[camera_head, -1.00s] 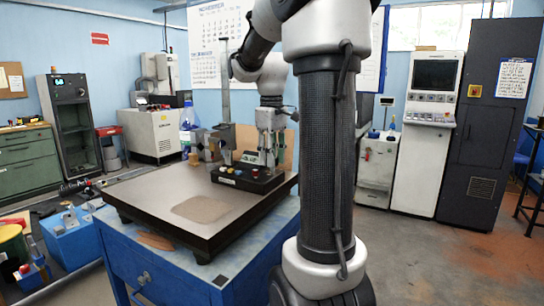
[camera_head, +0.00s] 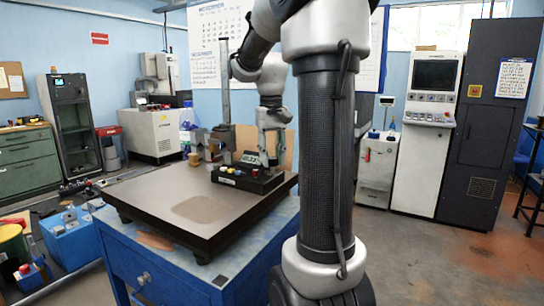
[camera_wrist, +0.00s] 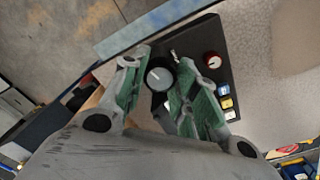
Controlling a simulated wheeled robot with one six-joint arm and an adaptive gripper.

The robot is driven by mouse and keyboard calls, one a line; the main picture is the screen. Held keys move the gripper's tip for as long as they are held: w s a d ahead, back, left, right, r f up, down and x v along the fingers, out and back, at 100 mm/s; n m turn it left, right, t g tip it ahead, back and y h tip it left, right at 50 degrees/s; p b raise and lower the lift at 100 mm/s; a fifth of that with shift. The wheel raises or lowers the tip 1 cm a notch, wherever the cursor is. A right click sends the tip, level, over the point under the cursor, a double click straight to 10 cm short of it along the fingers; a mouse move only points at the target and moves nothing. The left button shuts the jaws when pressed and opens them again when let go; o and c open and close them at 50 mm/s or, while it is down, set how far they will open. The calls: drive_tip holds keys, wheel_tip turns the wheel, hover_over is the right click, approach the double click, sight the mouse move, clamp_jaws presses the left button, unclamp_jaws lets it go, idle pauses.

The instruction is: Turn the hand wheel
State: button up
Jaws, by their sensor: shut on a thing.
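A dark control box (camera_head: 247,180) sits at the back right of the dark bench plate. The hand wheel (camera_wrist: 158,75), a black round knob with a grey cap, stands between my green-padded fingers in the wrist view. My gripper (camera_wrist: 161,68) is shut on it, one finger on each side. In the head view my gripper (camera_head: 271,160) points down at the right end of the box and hides the wheel. A red knob (camera_wrist: 211,59) and several coloured buttons (camera_wrist: 225,102) lie to the right of the fingers in the wrist view.
The bench plate (camera_head: 150,195) is bare in front of the box. A metal stand with a tall post (camera_head: 224,85) rises left of the box, near my gripper.

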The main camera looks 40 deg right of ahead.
sight(272, 158)
drive_tip(key=shift+r, duration=0.1)
idle(0.3)
drive_tip(key=o, duration=1)
wheel_tip(272, 158, up, 12)
drive_tip(key=shift+w+a+f, duration=0.1)
